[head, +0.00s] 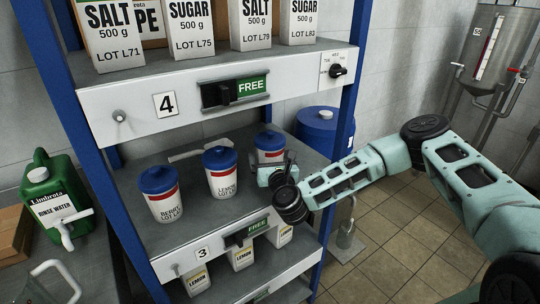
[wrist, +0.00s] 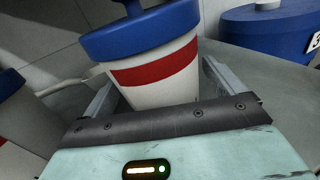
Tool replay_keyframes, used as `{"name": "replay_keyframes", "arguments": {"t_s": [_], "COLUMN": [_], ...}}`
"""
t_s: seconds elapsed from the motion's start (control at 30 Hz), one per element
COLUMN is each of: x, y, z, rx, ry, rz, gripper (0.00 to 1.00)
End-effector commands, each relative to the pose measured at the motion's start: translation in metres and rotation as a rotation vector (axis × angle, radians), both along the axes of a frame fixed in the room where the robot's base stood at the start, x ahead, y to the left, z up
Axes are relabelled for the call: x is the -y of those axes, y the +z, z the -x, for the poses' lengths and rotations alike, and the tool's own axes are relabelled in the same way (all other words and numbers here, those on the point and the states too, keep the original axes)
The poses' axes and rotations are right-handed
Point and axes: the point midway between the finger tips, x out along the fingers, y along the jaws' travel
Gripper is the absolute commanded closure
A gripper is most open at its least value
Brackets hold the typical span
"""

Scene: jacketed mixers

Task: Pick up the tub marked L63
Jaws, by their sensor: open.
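Three white tubs with blue lids and red bands stand on the shelf marked 3. The left tub (head: 161,194) reads berry and the middle tub (head: 221,173) reads lemon; their lot numbers are too small to read surely. The right tub (head: 269,147) has its label hidden behind my gripper (head: 274,173). I cannot read L63 on any tub. In the wrist view, my gripper (wrist: 160,92) is open, with its fingers either side of a tub (wrist: 150,70), which stands upright between them. I cannot tell whether the fingers touch it.
The upper shelf (head: 130,96), marked 4, holds salt and sugar boxes above the tubs. Blue rack posts (head: 352,65) flank the shelves. A blue drum (head: 325,128) stands behind at right. A green rinse-water container (head: 50,185) is at far left. Lemon boxes (head: 242,257) sit below.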

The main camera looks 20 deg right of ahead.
Motion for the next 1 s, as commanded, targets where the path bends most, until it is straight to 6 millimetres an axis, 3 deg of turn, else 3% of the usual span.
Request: {"name": "replay_keyframes", "arguments": {"t_s": [0.13,0.4,0.63,1.0], "x": [0.000,0.000,0.000,0.000], "y": [0.001,-0.001,-0.001,0.012], "z": [-0.016,-0.018,-0.018,-0.018], "rx": [0.000,0.000,0.000,0.004], "ry": [0.000,0.001,0.000,0.001], "rz": [0.001,0.000,0.000,-0.002], "gripper": [0.06,0.06,0.69,0.69]}}
